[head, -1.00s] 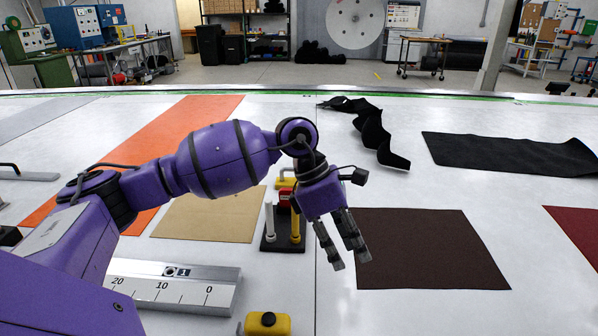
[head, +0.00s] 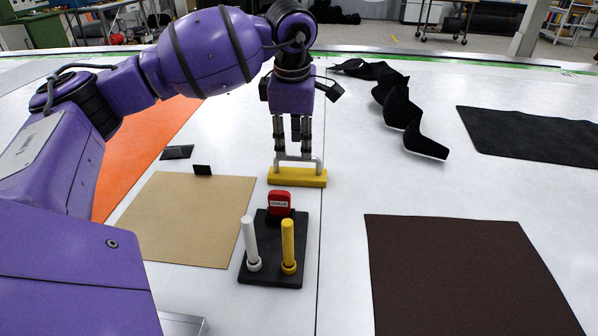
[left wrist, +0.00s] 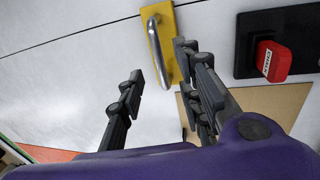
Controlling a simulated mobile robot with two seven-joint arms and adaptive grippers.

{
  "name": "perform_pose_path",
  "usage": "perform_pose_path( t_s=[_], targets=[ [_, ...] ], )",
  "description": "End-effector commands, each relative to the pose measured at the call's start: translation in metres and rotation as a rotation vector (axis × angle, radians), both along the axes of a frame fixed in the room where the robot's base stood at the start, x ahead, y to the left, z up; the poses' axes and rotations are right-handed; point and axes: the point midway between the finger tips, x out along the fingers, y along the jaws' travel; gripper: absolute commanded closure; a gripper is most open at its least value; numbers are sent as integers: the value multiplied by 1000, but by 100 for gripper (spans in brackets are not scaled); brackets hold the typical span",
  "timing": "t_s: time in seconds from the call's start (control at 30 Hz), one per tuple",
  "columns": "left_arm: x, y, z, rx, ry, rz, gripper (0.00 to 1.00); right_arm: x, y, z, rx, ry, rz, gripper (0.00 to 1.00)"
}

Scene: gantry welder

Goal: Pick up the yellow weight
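The yellow weight (head: 297,180) is a yellow bar with a grey metal handle on top. It lies on the white table behind the black stand. My left gripper (head: 293,150) points down over it, with its fingertips close to the handle. In the left wrist view the weight (left wrist: 168,62) lies flat with its handle up. The left gripper (left wrist: 165,70) shows there with its fingers spread apart and nothing held between them. Whether the fingertips touch the handle I cannot tell. My right gripper is not in view.
A black stand (head: 263,272) holds a white stick, a yellow stick and a red chalk box (head: 279,203) just in front of the weight. A tan sheet (head: 190,225) lies left, a dark brown sheet (head: 460,270) right. Black crumpled strips (head: 400,105) lie behind right.

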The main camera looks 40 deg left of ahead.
Motion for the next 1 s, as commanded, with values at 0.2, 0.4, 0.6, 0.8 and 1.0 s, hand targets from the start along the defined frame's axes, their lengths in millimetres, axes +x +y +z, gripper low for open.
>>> perform_pose_path(
  t_s=[0.2,0.4,0.6,0.8,1.0],
  targets=[
    [4,0,-19,-2,0,-1,67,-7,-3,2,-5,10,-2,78],
    [12,1,-47,-3,2,0,67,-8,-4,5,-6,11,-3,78],
    [14,2,-62,-2,-1,-2,67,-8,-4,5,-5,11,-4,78],
    [14,2,-61,-2,-1,-2,77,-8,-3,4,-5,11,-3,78],
    [14,2,-61,-2,-1,-2,100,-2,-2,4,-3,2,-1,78]
  ],
)
